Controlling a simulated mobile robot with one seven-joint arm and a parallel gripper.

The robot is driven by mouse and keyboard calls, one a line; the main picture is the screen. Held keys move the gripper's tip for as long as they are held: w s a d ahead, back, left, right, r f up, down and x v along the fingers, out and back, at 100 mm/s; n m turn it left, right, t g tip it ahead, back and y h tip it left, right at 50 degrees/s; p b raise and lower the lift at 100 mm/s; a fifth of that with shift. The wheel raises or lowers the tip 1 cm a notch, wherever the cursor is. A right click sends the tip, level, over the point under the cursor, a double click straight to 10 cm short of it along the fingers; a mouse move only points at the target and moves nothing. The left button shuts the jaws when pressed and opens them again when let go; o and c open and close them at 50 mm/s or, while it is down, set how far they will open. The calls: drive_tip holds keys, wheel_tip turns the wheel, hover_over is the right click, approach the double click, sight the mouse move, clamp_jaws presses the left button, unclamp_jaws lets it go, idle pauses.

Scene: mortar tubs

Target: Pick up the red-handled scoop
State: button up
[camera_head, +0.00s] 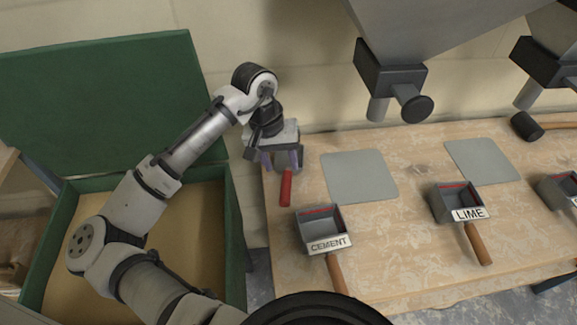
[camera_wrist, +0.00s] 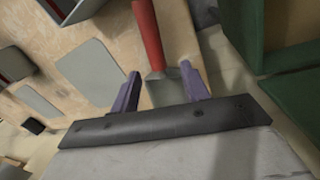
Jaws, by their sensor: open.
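The red-handled scoop lies at the left end of the wooden workbench. Its red handle (camera_head: 286,188) points toward the front edge, and its grey head is mostly hidden under my gripper (camera_head: 280,164). In the wrist view the red handle (camera_wrist: 149,35) runs up and away from between the fingertips. My gripper (camera_wrist: 160,72) is open, with one purple finger on each side of the handle's lower end and the grey head. I cannot tell whether either finger touches the scoop.
A wooden-handled scoop labelled CEMENT (camera_head: 329,243) and another labelled LIME (camera_head: 468,213) lie to the right. Grey mats (camera_head: 359,176) lie behind them. Hoppers (camera_head: 392,68) hang above the bench. An open green chest (camera_head: 234,235) stands left of the bench.

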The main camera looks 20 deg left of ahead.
sight(286, 173)
drive_tip(key=shift+w+d+f+p, duration=0.1)
drive_tip(key=shift+d+f+p, duration=0.2)
drive_tip(key=shift+f, duration=0.7)
drive_tip(key=shift+w+d+f+p, duration=0.1)
drive_tip(key=shift+d+f+p, duration=0.15)
drive_tip(key=shift+f, duration=0.8)
drive_tip(key=shift+w+d+f+p, duration=0.1)
drive_tip(key=shift+d+f+p, duration=0.15)
drive_tip(key=shift+f, duration=0.75)
clamp_jaws()
